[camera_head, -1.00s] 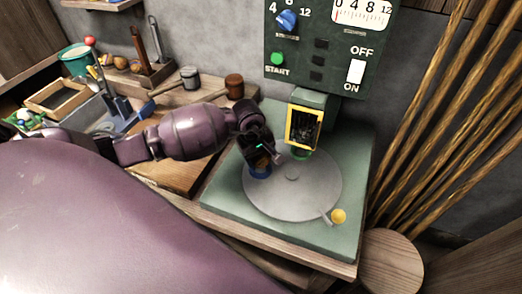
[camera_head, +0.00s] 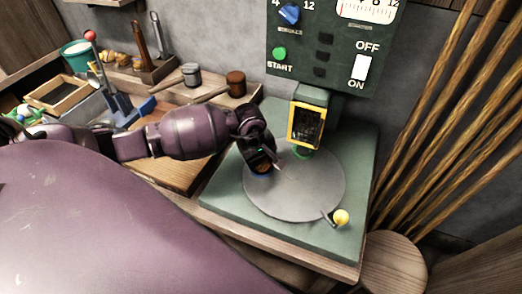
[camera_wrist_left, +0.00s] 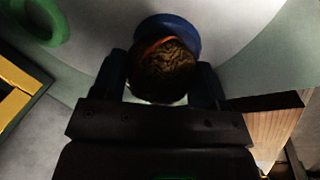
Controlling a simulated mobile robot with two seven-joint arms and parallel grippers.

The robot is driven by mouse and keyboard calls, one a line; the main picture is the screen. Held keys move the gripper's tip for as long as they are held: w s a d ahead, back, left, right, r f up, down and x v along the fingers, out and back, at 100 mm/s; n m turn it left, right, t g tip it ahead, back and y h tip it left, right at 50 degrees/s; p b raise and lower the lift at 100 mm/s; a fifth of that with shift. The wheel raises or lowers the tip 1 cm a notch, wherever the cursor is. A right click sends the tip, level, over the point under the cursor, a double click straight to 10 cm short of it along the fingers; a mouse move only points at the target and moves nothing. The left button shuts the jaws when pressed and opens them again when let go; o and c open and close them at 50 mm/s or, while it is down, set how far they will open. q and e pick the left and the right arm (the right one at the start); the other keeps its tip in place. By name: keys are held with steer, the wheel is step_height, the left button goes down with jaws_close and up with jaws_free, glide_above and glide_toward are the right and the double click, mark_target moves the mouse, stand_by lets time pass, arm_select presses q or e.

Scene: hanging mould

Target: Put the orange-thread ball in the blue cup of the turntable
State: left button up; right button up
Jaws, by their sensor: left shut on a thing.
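My left gripper (camera_head: 263,163) is over the left edge of the grey turntable (camera_head: 305,195), fingers pointing down. In the left wrist view it is shut on a dark brown, veined ball (camera_wrist_left: 166,76) with an orange thread band, one finger on each side. The blue cup (camera_wrist_left: 180,24) shows as a round rim beyond the ball, which covers its lower part in that view. In the head view the gripper hides most of the cup. I cannot tell whether the ball is inside the cup or just above it. My right gripper is not in view.
A green machine panel with a START button (camera_head: 279,53) and an ON/OFF switch (camera_head: 361,67) stands behind. A yellow-framed part (camera_head: 306,125) is close to the gripper's right. A yellow knob (camera_head: 341,217) is at the turntable's front right edge. A round wooden stool (camera_head: 393,262) stands at right.

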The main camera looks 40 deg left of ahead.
arm_select(q)
steer(key=o, duration=1)
steer(key=shift+c, duration=0.2)
steer(key=shift+o, duration=0.5)
steer(key=r, duration=0.3)
steer(key=s+r, duration=0.1)
steer(key=r, duration=0.3)
steer(key=s+a+r+p, duration=0.1)
steer(key=r, duration=0.2)
steer(key=shift+r, duration=0.35)
